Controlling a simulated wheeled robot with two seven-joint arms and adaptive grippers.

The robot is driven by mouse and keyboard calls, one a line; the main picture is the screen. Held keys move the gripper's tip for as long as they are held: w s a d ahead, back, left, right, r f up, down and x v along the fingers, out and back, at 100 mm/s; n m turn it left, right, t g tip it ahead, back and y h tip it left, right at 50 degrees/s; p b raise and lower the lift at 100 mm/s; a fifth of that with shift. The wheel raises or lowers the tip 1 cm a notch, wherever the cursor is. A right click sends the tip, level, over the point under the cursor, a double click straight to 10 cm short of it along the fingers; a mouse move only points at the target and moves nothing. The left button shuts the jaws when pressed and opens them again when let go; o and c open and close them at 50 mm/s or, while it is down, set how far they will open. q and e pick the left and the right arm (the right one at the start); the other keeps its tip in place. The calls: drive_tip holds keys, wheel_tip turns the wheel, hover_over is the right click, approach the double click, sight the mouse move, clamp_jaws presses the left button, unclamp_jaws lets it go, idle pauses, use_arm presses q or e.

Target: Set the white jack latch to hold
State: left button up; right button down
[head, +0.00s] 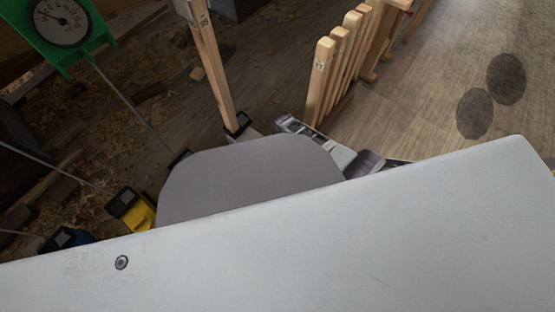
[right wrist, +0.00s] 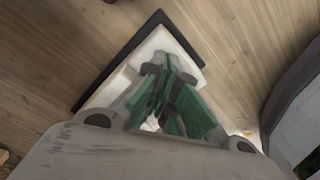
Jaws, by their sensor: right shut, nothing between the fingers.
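My right gripper (right wrist: 169,80) is in the right wrist view, its green-and-grey fingers closed together with nothing visible between them. Just beyond the fingers is a white block (right wrist: 178,44) on a dark flat plate (right wrist: 134,45). It may be part of the white jack, but I cannot tell for certain. No latch can be made out, so its setting cannot be read. In the head view, a large pale surface in front, which looks like my own arm, covers the lower half. I cannot make out either gripper there.
A yellow jack-like piece (head: 138,212) and a dark blue one (head: 66,238) stand at lower left. A green-framed dial (head: 62,22) is at upper left. A wooden post (head: 211,68) and a row of wooden slats (head: 319,80) stand behind. Open floor (head: 430,80) lies at right.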

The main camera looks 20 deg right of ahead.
use_arm(q)
drive_tip(key=shift+s+f, duration=0.15)
drive_tip(key=shift+f, duration=0.1)
use_arm(e)
drive_tip(key=shift+f, duration=0.15)
